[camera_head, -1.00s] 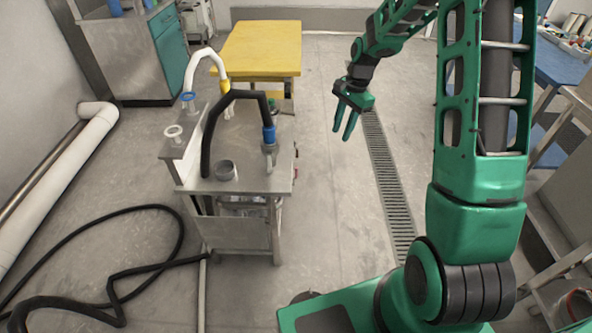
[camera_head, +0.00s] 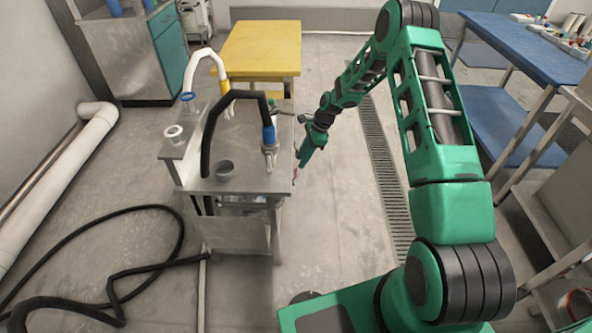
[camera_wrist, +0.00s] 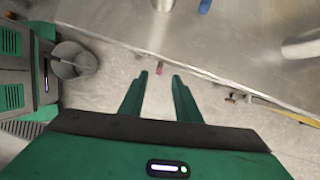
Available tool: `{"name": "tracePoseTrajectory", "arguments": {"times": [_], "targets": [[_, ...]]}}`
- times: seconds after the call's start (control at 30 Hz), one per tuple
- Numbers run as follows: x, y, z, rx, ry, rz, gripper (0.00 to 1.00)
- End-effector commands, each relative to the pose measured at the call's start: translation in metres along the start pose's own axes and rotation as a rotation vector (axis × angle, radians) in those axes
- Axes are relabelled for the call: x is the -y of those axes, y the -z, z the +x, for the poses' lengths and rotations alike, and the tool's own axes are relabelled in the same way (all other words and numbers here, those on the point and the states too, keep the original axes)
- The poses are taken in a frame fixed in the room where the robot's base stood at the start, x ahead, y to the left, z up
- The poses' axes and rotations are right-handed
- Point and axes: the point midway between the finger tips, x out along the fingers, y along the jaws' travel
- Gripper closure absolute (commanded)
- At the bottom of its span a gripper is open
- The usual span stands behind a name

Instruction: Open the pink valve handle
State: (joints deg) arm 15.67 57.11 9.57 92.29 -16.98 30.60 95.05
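The pink valve handle (camera_wrist: 159,69) is a small pink piece at the edge of the metal table in the wrist view. It lies just beyond and between my fingertips, apart from them as far as I can tell. My gripper (camera_wrist: 160,79) is open with nothing between its two green fingers. In the head view my gripper (camera_head: 306,158) is beside the right side of the metal table (camera_head: 240,182). A small reddish spot shows there near the fingers, but I cannot tell which fitting it is.
A second small reddish fitting (camera_wrist: 231,97) sits farther right along the table edge. A yellow table (camera_head: 262,45) stands behind. The floor to the right is clear around a drain grate (camera_head: 385,170).

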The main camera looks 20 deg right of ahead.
Motion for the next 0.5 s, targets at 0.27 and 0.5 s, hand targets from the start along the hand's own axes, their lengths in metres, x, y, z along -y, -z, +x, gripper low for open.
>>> {"name": "tracePoseTrajectory", "arguments": {"times": [0.27, 0.5], "targets": [[-0.001, -0.001, 0.047, 0.000, -0.003, -0.001, 0.70], [-0.001, -0.001, 0.064, 0.000, -0.001, -0.002, 0.70]]}}
